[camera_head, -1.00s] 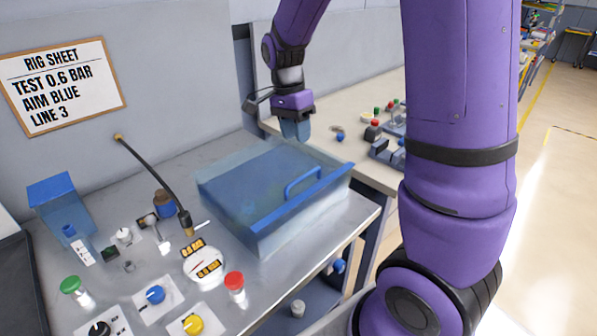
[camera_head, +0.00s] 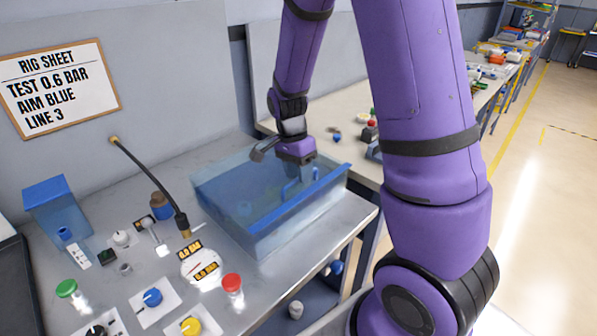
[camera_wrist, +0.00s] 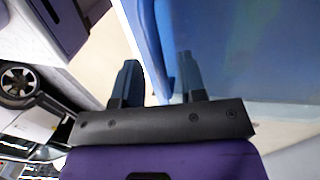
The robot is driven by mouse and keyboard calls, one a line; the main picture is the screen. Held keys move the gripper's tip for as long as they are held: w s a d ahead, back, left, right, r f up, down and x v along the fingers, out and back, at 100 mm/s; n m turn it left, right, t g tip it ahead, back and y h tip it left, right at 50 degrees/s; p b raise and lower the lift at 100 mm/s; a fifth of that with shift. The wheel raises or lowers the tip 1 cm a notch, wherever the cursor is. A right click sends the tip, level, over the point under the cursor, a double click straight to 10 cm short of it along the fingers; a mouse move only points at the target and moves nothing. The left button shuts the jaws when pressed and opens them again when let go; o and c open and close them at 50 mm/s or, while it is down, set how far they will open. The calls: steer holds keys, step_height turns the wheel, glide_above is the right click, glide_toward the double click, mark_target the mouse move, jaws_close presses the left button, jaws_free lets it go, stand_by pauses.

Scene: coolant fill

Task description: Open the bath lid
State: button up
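The bath (camera_head: 285,232) is a translucent blue box standing on the metal bench, in the middle of the head view. Its lid (camera_head: 222,181) lies flat and closed on top, with a darker blue strip along the front edge. A blue bar handle (camera_head: 288,195) stands on the lid near that strip. My gripper (camera_head: 299,182) points down at the handle, partly covering it. In the wrist view my gripper (camera_wrist: 158,78) has its two dark fingers apart, with blue lid edge or handle (camera_wrist: 160,60) showing between them. I cannot tell whether either finger touches it.
Left of the bath are a black hose (camera_head: 150,178), a gauge (camera_head: 201,270), a red button (camera_head: 232,283) and several knobs. A smaller blue box (camera_head: 58,212) stands at the far left. A second bench (camera_head: 345,160) with small parts lies behind right.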

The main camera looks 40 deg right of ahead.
jaws_close()
steer(key=shift+r, duration=0.15)
